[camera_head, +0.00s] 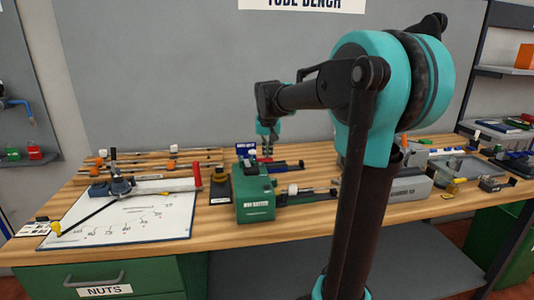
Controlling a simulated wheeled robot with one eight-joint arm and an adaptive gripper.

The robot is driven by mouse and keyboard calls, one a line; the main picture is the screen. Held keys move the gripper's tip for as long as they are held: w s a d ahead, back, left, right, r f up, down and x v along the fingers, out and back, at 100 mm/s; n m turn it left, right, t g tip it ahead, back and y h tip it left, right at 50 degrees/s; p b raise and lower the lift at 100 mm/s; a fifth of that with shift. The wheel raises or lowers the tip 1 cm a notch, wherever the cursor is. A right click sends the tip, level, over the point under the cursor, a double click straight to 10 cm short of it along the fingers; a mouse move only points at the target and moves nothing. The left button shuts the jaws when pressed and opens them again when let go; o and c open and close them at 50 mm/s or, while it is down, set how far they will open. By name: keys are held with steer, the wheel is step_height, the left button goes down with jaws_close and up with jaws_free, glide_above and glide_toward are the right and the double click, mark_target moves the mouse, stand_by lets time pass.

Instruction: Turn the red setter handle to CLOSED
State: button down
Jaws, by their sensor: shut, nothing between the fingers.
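A green block-shaped unit (255,195) with a white label stands at the front middle of the bench; the label looks like "NUT SETTER", though the print is small. An upright red handle (197,175) stands to its left, at the right edge of the white drawing sheet. I cannot tell for certain which red part is the setter handle, and no CLOSED mark is readable. My gripper (267,153) points down behind the green unit, small in view, shut and empty, apart from the upright red handle.
The drawing sheet (110,228) carries a grey tool with a long black rod. Wooden rails with orange and white parts lie behind it. A small black and yellow block (220,187) stands beside the green unit. A grey box (405,185) is partly hidden by my arm.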

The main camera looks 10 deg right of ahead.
steer(key=m, duration=0.2)
steer(key=s+m+h, duration=0.1)
steer(key=shift+m, duration=0.4)
steer(key=m, duration=0.2)
steer(key=s+m+g+h, duration=0.1)
steer(key=shift+m, duration=0.4)
steer(key=m, duration=0.2)
steer(key=s+m+g, duration=0.1)
steer(key=m, duration=0.1)
steer(key=a+m+g+h, duration=0.1)
steer(key=m, duration=0.1)
steer(key=shift+s, duration=0.2)
steer(key=shift+w+a, duration=0.35)
steer(key=shift+w, duration=0.3)
steer(key=shift+d, duration=0.1)
